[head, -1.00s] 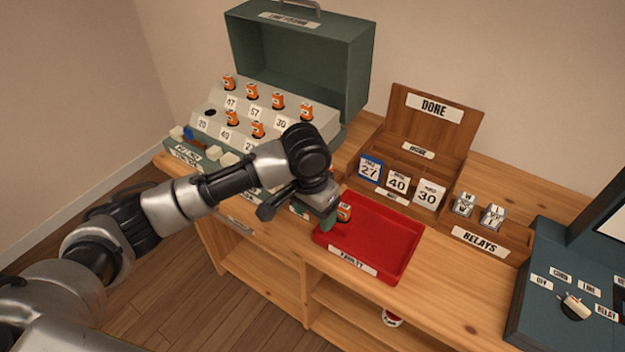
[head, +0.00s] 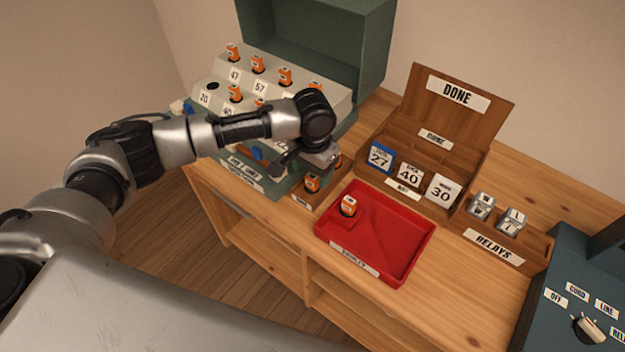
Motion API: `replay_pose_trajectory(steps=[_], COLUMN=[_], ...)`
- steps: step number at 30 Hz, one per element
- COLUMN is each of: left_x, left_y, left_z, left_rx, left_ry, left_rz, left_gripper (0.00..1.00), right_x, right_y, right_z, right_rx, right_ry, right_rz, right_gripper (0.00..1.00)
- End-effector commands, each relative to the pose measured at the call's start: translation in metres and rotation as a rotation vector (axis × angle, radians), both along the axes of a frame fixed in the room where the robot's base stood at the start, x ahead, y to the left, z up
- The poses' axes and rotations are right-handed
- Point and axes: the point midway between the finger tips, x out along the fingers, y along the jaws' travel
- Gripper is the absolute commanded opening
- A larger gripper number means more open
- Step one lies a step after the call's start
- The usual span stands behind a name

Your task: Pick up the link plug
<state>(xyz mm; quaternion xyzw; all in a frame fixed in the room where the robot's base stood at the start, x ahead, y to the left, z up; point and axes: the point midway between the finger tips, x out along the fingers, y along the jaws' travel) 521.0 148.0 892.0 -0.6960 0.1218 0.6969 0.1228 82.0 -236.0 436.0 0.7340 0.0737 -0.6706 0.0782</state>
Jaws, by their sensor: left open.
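Several orange plugs with pale labels are in view; I cannot tell by its marking which is the link plug. One plug (head: 312,183) stands in a small wooden holder (head: 301,200) just left of the red tray. Another sliver of orange shows behind my gripper. A separate plug (head: 349,205) stands inside the red tray (head: 405,262). My left gripper (head: 307,165) is open, just above and behind the plug in the holder; its fingers are partly hidden by the wrist. My right gripper is out of view.
A green case (head: 312,40) with a sloped panel of plugs and number tags stands behind my left arm. A wooden rack marked DONE (head: 458,92) holds number cards.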

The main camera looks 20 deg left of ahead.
Motion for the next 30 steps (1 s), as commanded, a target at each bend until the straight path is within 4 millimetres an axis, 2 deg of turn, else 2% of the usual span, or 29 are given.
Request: replay_pose_trajectory(steps=[1,4,7,14,23,30], left_x=[-0.002,-0.002,-0.002,-0.002,-0.002,-0.002], left_y=[0.002,0.001,0.001,0.001,0.001,0.001], left_z=[-0.006,-0.020,-0.026,-0.027,-0.027,-0.026], left_rx=[0.002,0.001,0.000,0.000,0.000,0.000], left_ry=[0.002,0.002,0.001,0.000,-0.001,-0.001], left_rz=[0.001,0.001,-0.001,-0.001,-0.001,-0.001], left_gripper=[0.62,0.62,0.62,0.60,0.14,0.14], right_x=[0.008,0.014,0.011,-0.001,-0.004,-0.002], right_y=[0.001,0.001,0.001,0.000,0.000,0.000], right_z=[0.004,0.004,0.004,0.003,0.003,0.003], right_rx=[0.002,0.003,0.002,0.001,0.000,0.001], right_ry=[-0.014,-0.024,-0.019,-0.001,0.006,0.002], right_rz=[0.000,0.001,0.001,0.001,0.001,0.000], right_gripper=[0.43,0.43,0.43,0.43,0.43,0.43])
